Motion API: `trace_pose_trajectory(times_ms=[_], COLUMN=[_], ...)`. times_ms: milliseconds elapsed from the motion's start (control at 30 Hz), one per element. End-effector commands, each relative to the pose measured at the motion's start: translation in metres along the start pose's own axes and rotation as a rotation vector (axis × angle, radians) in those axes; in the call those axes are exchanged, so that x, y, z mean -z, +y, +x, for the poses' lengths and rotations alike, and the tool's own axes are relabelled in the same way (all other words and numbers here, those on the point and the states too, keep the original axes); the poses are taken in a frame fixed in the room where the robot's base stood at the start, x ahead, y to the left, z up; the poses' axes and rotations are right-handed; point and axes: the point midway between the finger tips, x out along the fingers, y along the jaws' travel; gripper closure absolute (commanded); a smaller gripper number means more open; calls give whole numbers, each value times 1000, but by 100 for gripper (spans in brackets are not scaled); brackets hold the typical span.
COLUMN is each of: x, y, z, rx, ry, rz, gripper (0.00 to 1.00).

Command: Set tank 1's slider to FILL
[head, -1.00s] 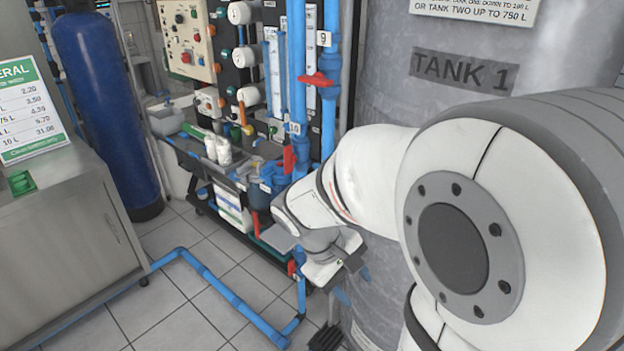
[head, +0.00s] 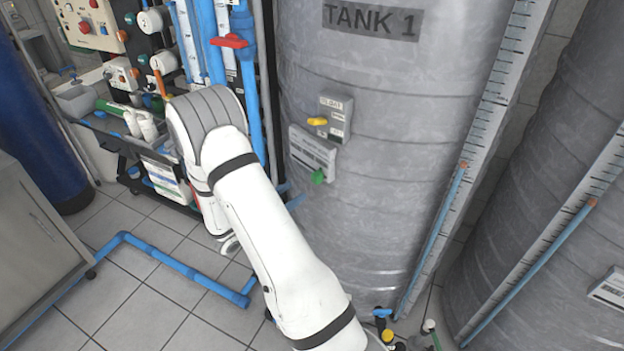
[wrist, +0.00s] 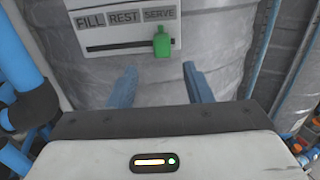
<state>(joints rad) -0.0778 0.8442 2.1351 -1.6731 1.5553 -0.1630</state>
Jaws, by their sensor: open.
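Tank 1 (head: 400,130) is a grey ribbed tank with a TANK 1 label. Its slider plate (head: 311,152) has a green knob (head: 318,176) at its right end in the head view. In the wrist view the plate (wrist: 112,22) reads FILL, REST, SERVE from left to right, over a dark slot. The green knob (wrist: 161,42) sits under SERVE. My gripper (wrist: 160,84) is open and empty, its two blue fingers pointing toward the tank below the plate. The knob lies above the gap between them, apart from both. In the head view my arm hides most of the gripper.
A box with a yellow lever (head: 318,121) sits just above the slider plate. Blue pipes and a red valve handle (head: 230,41) stand left of the tank. A level scale (head: 490,110) runs down its right side. A blue floor pipe (head: 180,265) crosses the tiles.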

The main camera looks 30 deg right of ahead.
Motion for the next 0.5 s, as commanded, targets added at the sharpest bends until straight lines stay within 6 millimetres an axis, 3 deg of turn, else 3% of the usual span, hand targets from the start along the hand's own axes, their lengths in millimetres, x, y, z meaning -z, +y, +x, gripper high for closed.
trace_pose_trajectory(times_ms=[300, 500], x=[-1, -1], y=[-1, -1], z=[49, 69], rx=[5, 2], ry=[1, 1], rz=[1, 1], gripper=[55, 55])
